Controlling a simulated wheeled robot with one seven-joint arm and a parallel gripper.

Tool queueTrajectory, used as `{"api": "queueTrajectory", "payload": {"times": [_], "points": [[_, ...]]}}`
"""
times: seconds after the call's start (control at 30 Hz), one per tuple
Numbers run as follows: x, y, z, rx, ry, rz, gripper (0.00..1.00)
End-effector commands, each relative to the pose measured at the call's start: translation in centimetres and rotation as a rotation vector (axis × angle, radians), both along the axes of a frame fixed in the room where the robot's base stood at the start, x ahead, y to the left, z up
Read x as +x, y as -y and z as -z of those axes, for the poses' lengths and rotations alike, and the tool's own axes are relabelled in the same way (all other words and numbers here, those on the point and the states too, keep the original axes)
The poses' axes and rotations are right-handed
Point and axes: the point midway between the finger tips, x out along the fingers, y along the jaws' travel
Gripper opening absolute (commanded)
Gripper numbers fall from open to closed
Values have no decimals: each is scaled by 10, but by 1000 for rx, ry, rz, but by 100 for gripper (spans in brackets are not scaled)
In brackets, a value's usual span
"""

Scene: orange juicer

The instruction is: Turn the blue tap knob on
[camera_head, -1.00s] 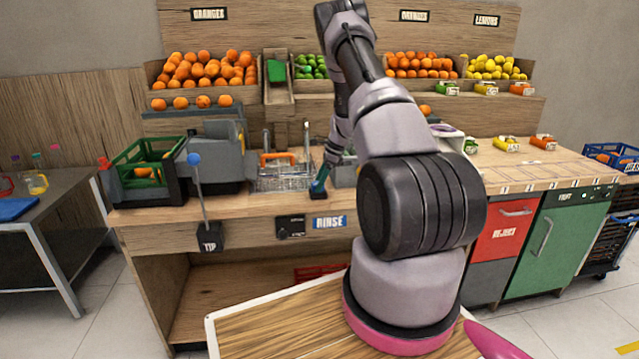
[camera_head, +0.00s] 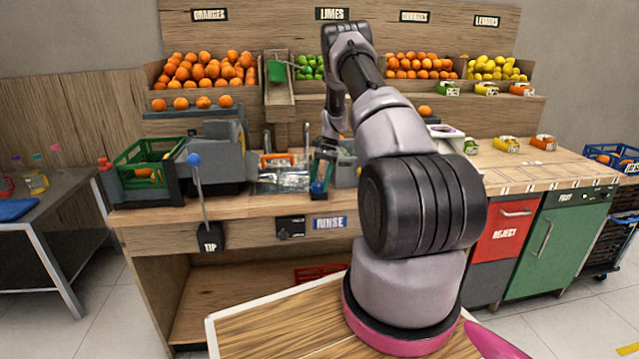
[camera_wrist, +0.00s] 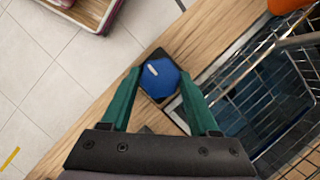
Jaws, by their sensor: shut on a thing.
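The blue tap knob (camera_wrist: 161,79) is a faceted blue cap with a short white mark, on a dark square base at the counter's front edge beside the sink. In the wrist view the mark slants near the knob's upper left. The two green fingers of my gripper (camera_wrist: 160,76) stand on opposite sides of the knob and are shut on it. In the head view my gripper (camera_head: 320,188) points down at the counter's front edge above the RINSE sign (camera_head: 329,222). The knob is hard to make out there.
A wire basket (camera_wrist: 275,80) in the sink lies close to the right finger in the wrist view. The tap (camera_head: 307,140) rises behind the sink. A lever with a blue ball (camera_head: 194,160) stands left, near a green crate (camera_head: 148,160).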

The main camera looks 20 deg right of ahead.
Motion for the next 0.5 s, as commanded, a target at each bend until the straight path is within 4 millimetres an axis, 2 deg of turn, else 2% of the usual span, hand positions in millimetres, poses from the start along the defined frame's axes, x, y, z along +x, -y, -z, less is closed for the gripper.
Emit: {"api": "queueTrajectory", "payload": {"times": [0.5], "points": [[0,1,0,-2,0,-79,6]]}}
